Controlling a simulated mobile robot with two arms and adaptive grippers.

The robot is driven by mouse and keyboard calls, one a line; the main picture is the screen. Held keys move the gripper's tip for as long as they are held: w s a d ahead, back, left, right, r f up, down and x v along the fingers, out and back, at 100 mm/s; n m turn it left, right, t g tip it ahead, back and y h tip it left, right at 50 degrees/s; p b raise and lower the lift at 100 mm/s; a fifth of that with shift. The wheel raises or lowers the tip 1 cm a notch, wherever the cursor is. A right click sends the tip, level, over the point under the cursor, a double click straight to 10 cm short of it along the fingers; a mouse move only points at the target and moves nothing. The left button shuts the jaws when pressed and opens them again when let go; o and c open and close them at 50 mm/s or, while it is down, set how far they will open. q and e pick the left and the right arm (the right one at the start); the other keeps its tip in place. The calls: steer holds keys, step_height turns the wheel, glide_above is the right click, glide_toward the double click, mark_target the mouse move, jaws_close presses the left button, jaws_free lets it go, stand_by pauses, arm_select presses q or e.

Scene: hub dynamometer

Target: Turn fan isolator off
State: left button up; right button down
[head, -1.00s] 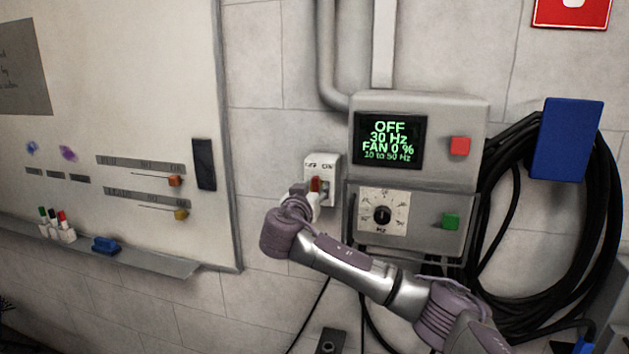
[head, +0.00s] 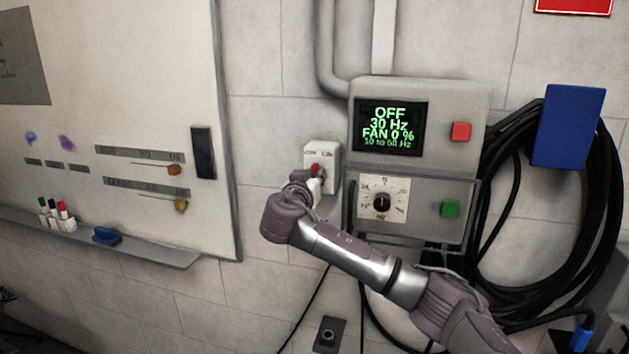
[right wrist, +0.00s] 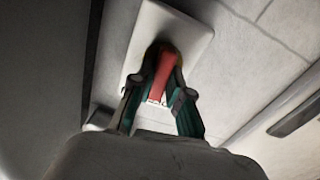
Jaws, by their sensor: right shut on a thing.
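The fan isolator is a white box (head: 331,155) on the tiled wall, left of the grey control cabinet, with small dark lettering along its top. Its red handle (head: 316,167) shows just above my right gripper (head: 308,184), which covers the lower part of the box. In the right wrist view the red handle (right wrist: 161,77) lies between the two green-sided fingers of my right gripper (right wrist: 163,58), which are shut on it. The white box (right wrist: 190,32) shows behind the fingertips. The handle's exact setting is hard to read. My left gripper is not in view.
The grey cabinet (head: 470,105) has a display (head: 390,127) reading OFF, 30 Hz, FAN 0 %, a red button (head: 461,131), a dial (head: 382,202) and a green button (head: 450,209). A whiteboard (head: 110,80) is at left. Black cable (head: 487,220) hangs at right.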

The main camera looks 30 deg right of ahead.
steer(key=shift+w+a+f+n+b, duration=0.1)
steer(key=shift+n+b, duration=1.4)
steer(key=shift+n, duration=0.4)
steer(key=shift+w+a+f+n+b, duration=0.1)
steer(key=shift+n+b, duration=1.4)
steer(key=shift+n, duration=0.4)
steer(key=c, duration=1.1)
jaws_free()
